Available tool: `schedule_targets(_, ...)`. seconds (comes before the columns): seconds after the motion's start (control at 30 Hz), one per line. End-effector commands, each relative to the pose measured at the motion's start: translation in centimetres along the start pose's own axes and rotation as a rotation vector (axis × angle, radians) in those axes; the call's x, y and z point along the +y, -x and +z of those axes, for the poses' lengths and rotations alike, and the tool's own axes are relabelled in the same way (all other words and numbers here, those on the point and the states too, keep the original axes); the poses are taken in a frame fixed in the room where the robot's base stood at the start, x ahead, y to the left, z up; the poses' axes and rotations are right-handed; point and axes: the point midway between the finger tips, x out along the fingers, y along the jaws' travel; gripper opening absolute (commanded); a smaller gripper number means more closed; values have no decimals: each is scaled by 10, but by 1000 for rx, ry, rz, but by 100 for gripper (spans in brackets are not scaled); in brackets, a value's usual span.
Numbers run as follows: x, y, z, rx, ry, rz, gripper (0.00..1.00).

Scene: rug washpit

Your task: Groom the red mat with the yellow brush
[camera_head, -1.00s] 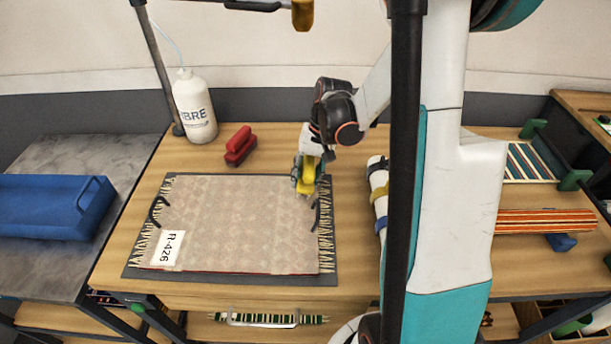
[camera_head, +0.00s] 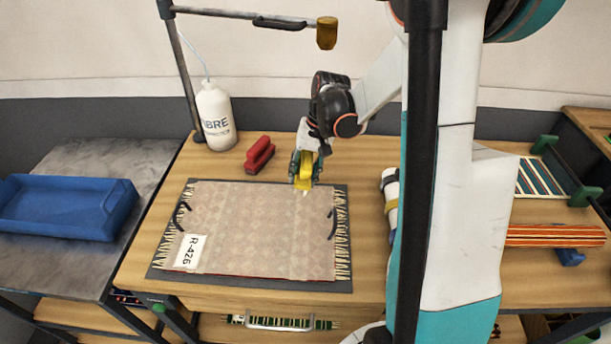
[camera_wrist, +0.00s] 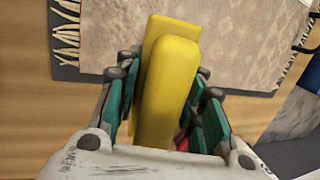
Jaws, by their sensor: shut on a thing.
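The mat (camera_head: 245,230) lies flat on a dark grey board on the wooden table. Its upper face looks pale pinkish-beige, with thin red at the near edge, fringed short ends and a white label reading R-426. My gripper (camera_head: 303,170) is shut on the yellow brush (camera_head: 306,168) at the mat's far edge, toward the right corner. Pale bristles show below the brush; I cannot tell whether they touch the mat. In the wrist view the yellow brush (camera_wrist: 168,85) sits between the fingers, with the mat (camera_wrist: 215,35) beyond. A faint lighter strip runs down the mat's right part.
A red-handled block (camera_head: 259,155) and a white bottle (camera_head: 215,117) stand behind the mat. Dark curved clips (camera_head: 332,223) sit near the mat's ends. A strapped white roll (camera_head: 390,195) lies right. A blue tray (camera_head: 65,207) is left. A post with an arm (camera_head: 245,17) rises behind.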

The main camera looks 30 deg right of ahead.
Motion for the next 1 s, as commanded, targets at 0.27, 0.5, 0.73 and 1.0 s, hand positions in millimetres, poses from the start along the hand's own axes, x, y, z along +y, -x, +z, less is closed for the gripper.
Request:
schedule_targets(0.27,-10,23,0,0,2,0,6)
schedule_targets(0.5,-10,23,0,0,2,0,6)
schedule_targets(0.73,-10,23,0,-1,2,0,6)
schedule_targets(1.0,-10,23,0,-1,2,0,6)
